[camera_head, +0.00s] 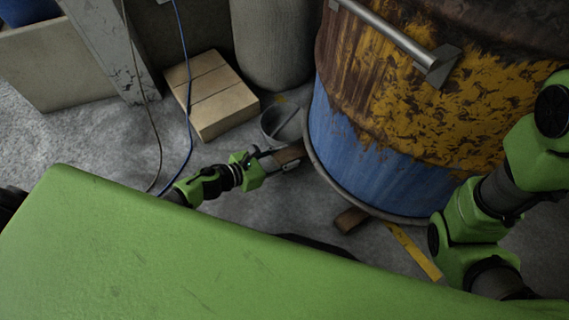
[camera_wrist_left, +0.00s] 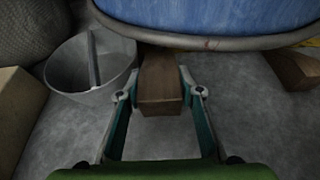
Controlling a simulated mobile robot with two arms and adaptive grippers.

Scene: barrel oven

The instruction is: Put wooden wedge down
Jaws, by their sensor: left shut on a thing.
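A brown wooden wedge (camera_head: 290,154) is at the lower left edge of the blue and rusty yellow barrel (camera_head: 385,150). My left gripper (camera_wrist_left: 160,93) is shut on this wedge (camera_wrist_left: 160,78), with one finger on each side. The wedge's far end reaches to or under the barrel's bottom rim (camera_wrist_left: 200,40); whether it touches the rim or the floor I cannot tell. A second wooden wedge (camera_head: 351,220) lies at the barrel's near edge and also shows in the left wrist view (camera_wrist_left: 296,70). My right arm comes in at the right, but its gripper is out of view.
A grey bucket (camera_head: 271,128) with a bar-like object in it stands just left of the held wedge. A yellow strip (camera_head: 415,252) lies on the floor at right. Bare grey floor (camera_wrist_left: 250,130) lies before the barrel.

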